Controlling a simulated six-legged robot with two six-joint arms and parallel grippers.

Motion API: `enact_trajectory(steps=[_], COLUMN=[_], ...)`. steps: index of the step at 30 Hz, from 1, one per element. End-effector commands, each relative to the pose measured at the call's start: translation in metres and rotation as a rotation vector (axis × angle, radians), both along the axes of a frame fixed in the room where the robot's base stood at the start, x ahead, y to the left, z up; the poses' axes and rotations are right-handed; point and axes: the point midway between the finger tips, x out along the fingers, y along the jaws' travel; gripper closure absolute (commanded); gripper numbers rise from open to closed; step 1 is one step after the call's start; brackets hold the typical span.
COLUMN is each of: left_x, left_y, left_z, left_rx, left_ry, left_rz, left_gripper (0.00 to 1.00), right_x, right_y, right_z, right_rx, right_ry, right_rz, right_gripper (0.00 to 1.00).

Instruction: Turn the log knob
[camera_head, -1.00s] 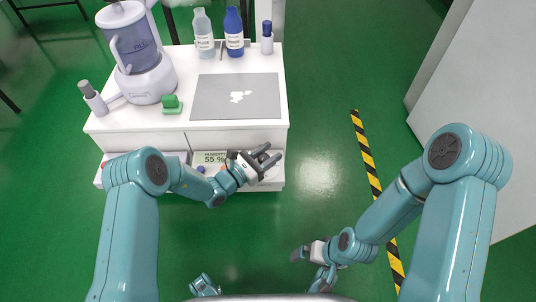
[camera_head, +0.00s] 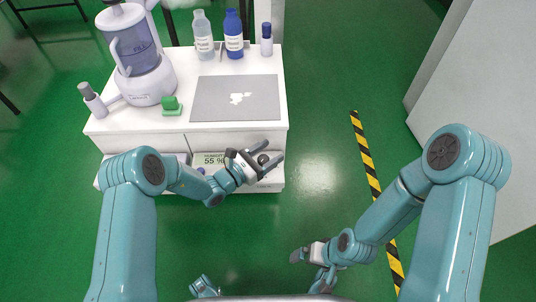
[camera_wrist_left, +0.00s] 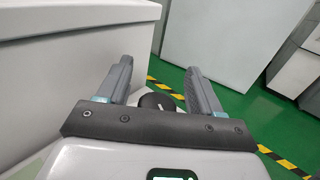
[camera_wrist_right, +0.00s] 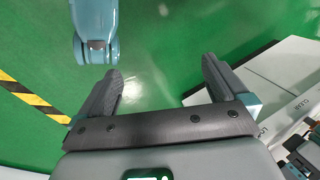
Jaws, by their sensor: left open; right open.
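A dark round knob (camera_head: 263,159) shows at the front right of the white cabinet, below its top. My left gripper (camera_head: 272,151) is open, with its fingers on either side of this knob. In the left wrist view the knob (camera_wrist_left: 157,102) sits low between the two spread fingers (camera_wrist_left: 155,78), partly hidden by the gripper's front bar. I cannot tell whether a finger touches it. A humidity display (camera_head: 212,160) reading 55 % is left of the gripper. My right gripper (camera_head: 303,256) is open and empty over the floor; its spread fingers show in the right wrist view (camera_wrist_right: 162,70).
The white cabinet (camera_head: 150,128) carries a blender (camera_head: 145,75), a green block (camera_head: 172,106), a grey mat (camera_head: 215,98), a clear bottle (camera_head: 204,40) and a blue bottle (camera_head: 234,38). Green floor is free to the right, up to a striped yellow-black line (camera_head: 364,152).

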Motion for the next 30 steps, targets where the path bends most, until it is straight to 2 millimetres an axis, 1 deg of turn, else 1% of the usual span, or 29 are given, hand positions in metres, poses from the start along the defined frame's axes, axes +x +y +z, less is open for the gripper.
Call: enact_trajectory(steps=[1, 12, 15, 18, 21, 24, 30], left_x=[0.000, 0.000, 0.000, 0.000, 0.000, 0.000, 0.000], left_y=[0.000, 0.000, 0.000, 0.000, 0.000, 0.000, 0.000], left_z=[0.016, 0.118, 0.142, 0.162, 0.176, 0.184, 0.187], left_rx=[0.000, 0.001, 0.000, 0.001, 0.000, 0.000, 0.001], left_ry=[-0.002, -0.003, -0.001, -0.002, 0.000, 0.001, 0.002], left_rz=[0.000, -0.001, 0.000, -0.001, 0.000, -0.001, 0.000], left_gripper=[0.35, 0.35, 0.35, 0.35, 0.35, 0.35, 0.35], right_x=[-0.001, -0.009, -0.010, -0.011, -0.011, -0.011, -0.011], right_y=[0.001, 0.008, 0.010, 0.010, 0.010, 0.010, 0.010], right_z=[0.009, 0.044, 0.052, 0.057, 0.061, 0.063, 0.063], right_rx=[0.000, 0.006, 0.008, 0.008, 0.008, 0.008, 0.008], right_ry=[0.002, 0.015, 0.018, 0.018, 0.019, 0.018, 0.018], right_rz=[0.004, 0.034, 0.042, 0.043, 0.043, 0.043, 0.043], right_gripper=[0.00, 0.00, 0.00, 0.00, 0.00, 0.00, 0.00])
